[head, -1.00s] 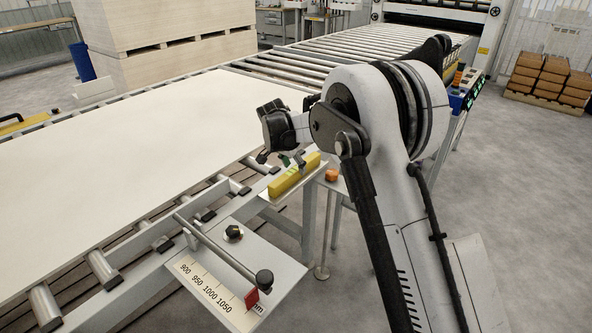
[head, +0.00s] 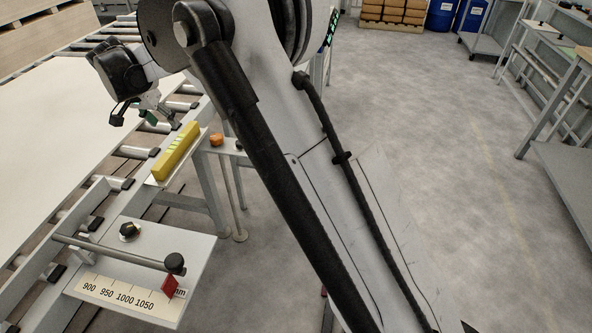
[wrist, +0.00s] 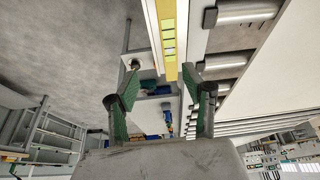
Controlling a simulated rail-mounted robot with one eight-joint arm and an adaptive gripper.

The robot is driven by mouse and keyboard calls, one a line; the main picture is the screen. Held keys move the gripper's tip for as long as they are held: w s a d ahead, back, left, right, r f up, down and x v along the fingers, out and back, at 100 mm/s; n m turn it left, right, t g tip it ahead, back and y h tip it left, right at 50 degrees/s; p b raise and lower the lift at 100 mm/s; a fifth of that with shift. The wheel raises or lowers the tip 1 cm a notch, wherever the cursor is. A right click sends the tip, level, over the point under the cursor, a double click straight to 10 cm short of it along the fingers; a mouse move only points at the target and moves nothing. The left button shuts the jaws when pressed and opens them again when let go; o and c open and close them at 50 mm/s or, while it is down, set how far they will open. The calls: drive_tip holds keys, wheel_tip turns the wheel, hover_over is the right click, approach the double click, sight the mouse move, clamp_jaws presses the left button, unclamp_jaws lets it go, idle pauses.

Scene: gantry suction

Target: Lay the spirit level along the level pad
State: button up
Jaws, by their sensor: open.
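The yellow spirit level (head: 176,153) has pale green windows along its top. It lies lengthwise on a narrow pale ledge (head: 196,146) at the side of the roller conveyor. I cannot tell whether this ledge is the level pad. My gripper (head: 139,117) is open and empty, up and to the left of the level in the head view. In the wrist view, my gripper (wrist: 160,80) has its green-padded fingers spread apart, and the spirit level (wrist: 168,35) lies beyond the fingertips, apart from them. My arm hides part of the area to the right.
A plate with a measuring scale (head: 125,292), a bar and a red marker stands at the front left. A small orange object (head: 217,139) sits on a bracket beside the ledge. A large white board (head: 40,150) covers the rollers. Grey floor (head: 430,130) is open at the right.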

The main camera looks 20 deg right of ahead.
drive_tip(key=s+d+r+n+t+y, duration=0.1)
drive_tip(key=s+d+r+n, duration=0.1)
drive_tip(key=s+d+r, duration=0.65)
drive_tip(key=s+d+r+n+t+y, duration=0.15)
drive_tip(key=s+d+r, duration=0.35)
drive_tip(key=s+d, duration=0.6)
drive_tip(key=s+d+f+n, duration=0.1)
drive_tip(key=s+d+f, duration=0.2)
drive_tip(key=s, duration=0.9)
drive_tip(key=s+d+f+n+t, duration=0.1)
drive_tip(key=s+d+f+n, duration=0.1)
drive_tip(key=s, duration=1)
drive_tip(key=shift+d+f, duration=0.5)
drive_tip(key=shift+f, duration=0.4)
